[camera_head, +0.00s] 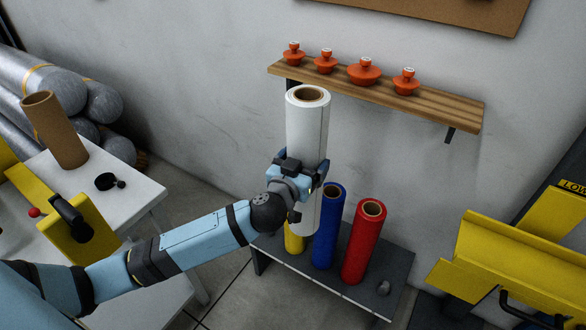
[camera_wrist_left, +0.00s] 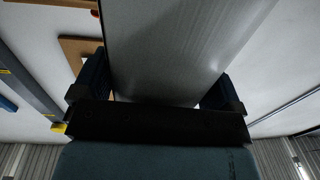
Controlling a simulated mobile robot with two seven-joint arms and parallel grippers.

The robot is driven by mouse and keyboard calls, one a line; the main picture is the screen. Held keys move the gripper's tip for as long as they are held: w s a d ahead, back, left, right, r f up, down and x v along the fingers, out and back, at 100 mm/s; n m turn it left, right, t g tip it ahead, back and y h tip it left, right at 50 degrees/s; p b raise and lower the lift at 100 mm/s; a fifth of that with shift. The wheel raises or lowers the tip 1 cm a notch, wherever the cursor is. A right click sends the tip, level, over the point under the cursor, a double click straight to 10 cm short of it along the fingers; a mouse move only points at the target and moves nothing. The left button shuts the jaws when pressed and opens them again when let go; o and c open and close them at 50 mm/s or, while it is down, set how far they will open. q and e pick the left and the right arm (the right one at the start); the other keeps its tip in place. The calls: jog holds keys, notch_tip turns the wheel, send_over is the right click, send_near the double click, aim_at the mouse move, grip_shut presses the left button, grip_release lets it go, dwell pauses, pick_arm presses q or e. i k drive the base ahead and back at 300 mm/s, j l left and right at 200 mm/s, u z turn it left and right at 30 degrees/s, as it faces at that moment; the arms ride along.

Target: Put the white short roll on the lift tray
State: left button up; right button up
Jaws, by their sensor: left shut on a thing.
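The white roll (camera_head: 309,120) stands upright in my left gripper (camera_head: 300,172), whose fingers are shut around its middle. Its lower end is partly hidden behind the gripper and wrist, so I cannot tell whether it touches the table below. In the left wrist view the white roll (camera_wrist_left: 180,50) fills the space between both fingers of the left gripper (camera_wrist_left: 155,90). A yellow tray-like part (camera_head: 510,255) is at the right; I cannot tell whether it is the lift tray. My right gripper is not in view.
A low grey table (camera_head: 335,283) holds yellow (camera_head: 295,242), blue (camera_head: 328,225) and red (camera_head: 363,242) rolls and a small grey object (camera_head: 382,288). A wooden shelf (camera_head: 440,106) with orange pieces is on the wall. A white table (camera_head: 140,185) with a brown tube (camera_head: 54,130) is at left.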

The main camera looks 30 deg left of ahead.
aim_at(538, 269)
jog(key=k+l+z, duration=0.1)
jog(key=z, duration=1.1)
